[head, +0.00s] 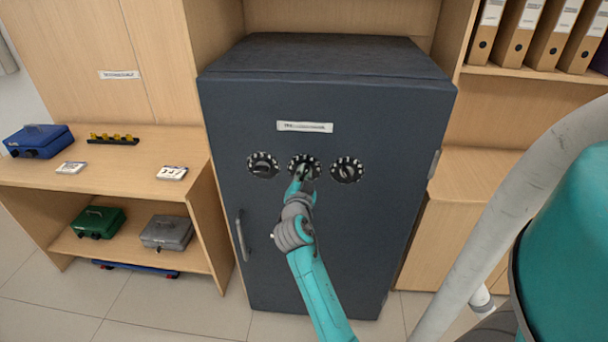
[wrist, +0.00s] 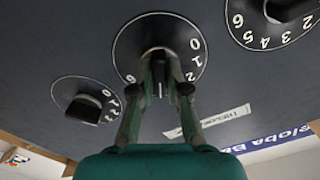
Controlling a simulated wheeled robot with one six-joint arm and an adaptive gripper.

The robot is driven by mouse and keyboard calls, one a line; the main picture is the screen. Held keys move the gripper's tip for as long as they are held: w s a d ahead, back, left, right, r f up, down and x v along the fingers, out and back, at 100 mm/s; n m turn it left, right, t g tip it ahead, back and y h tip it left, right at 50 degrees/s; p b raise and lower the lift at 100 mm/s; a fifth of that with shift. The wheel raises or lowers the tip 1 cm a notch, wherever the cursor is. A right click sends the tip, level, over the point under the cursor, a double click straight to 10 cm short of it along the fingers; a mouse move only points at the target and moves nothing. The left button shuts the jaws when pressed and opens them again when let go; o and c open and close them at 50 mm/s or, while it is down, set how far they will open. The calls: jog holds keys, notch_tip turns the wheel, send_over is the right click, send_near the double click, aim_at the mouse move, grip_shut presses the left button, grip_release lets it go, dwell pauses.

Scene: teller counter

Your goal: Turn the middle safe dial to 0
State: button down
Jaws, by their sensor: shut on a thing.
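The dark grey safe (head: 260,230) stands in the middle of the head view with three black dials in a row on its door. My gripper (head: 304,172) is at the middle dial (head: 298,159) and hides part of it. In the wrist view my gripper (wrist: 159,88) is shut on the knob of the middle dial (wrist: 128,48). White digits 0, 1 and 2 show on the right of its ring, and 6 at the lower left. The left dial (head: 263,165) and right dial (head: 347,170) stand free on either side.
A white label strip (head: 305,127) is above the dials. A door handle (head: 242,236) stands out at the safe's left edge. A wooden shelf (head: 110,180) at left holds cash boxes. Binders (head: 520,30) stand at upper right. Floor is clear in front.

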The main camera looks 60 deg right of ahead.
jog(key=shift+n, duration=0.3)
jog(key=n, duration=2.3)
jog(key=shift+w+a+f, duration=0.1)
jog(key=shift+w+f, duration=0.05)
jog(key=shift+w, duration=0.1)
jog(key=shift+n, duration=0.4)
jog(key=c, duration=1.2)
grip_release()
jog(key=shift+o, duration=0.2)
